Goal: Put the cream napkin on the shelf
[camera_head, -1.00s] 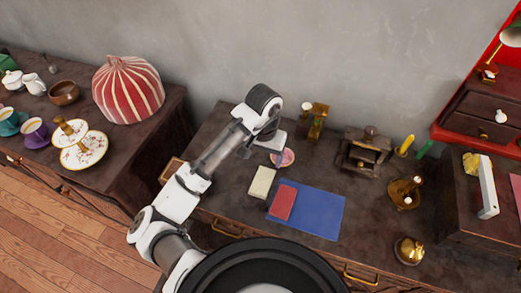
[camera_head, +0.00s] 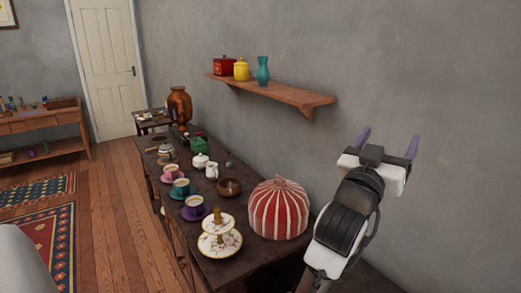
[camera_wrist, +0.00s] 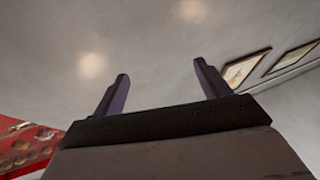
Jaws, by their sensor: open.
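A wooden wall shelf (camera_head: 290,95) hangs on the grey wall in the head view. A red canister (camera_head: 222,66), a yellow jar (camera_head: 241,70) and a teal vase (camera_head: 263,72) stand on its left half. The right end of its top is bare. My gripper (camera_head: 387,142) is raised at the right, apart from the shelf, with its two purple-grey fingers spread. In the wrist view my gripper (camera_wrist: 161,72) is open with nothing between the fingers. The cream napkin is not in either current view.
Below the shelf, a dark table holds a red-and-white striped cozy (camera_head: 278,208), a tiered stand (camera_head: 219,238), a wooden bowl (camera_head: 229,187), several cups and a copper urn (camera_head: 179,105). Open air lies between my gripper and the shelf.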

